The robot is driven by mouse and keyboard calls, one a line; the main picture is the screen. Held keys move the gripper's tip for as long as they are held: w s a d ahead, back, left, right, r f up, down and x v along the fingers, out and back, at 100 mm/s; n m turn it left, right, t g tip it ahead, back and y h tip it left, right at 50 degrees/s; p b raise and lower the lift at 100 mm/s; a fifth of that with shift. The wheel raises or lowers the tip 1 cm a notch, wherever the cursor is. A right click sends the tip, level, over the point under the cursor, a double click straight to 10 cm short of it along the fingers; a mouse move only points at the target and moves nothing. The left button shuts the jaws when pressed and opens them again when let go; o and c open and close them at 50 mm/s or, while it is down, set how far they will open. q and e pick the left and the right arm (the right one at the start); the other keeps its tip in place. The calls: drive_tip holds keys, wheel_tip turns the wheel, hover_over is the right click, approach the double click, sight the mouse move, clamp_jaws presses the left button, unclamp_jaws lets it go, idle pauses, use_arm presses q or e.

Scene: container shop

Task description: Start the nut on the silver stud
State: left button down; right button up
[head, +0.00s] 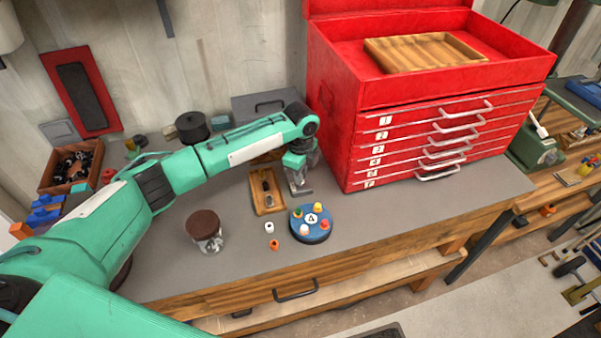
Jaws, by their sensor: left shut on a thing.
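My left gripper (301,188) points down just behind a round blue base (313,236). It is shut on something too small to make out. The base sits on the grey bench and carries several small coloured pieces around a white marked centre, among them a yellow one (318,207) and a white one (304,230). I cannot make out the silver stud. A white nut-like ring (269,227) and an orange one (274,244) lie loose on the bench left of the base. My right gripper is not in view.
A wooden tray (262,206) with a dark-handled tool lies left of the gripper. A brown-lidded jar (204,228) stands further left. A red drawer chest (345,130) rises close behind on the right. The bench (410,218) right of the base is clear.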

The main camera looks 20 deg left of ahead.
use_arm(q)
drive_tip(key=shift+f, duration=0.65)
drive_tip(key=m, duration=0.8)
drive_tip(key=shift+m, duration=1.9)
drive_tip(key=m, duration=0.4)
drive_tip(key=c, duration=1.3)
unclamp_jaws()
drive_tip(key=shift+m, duration=0.3)
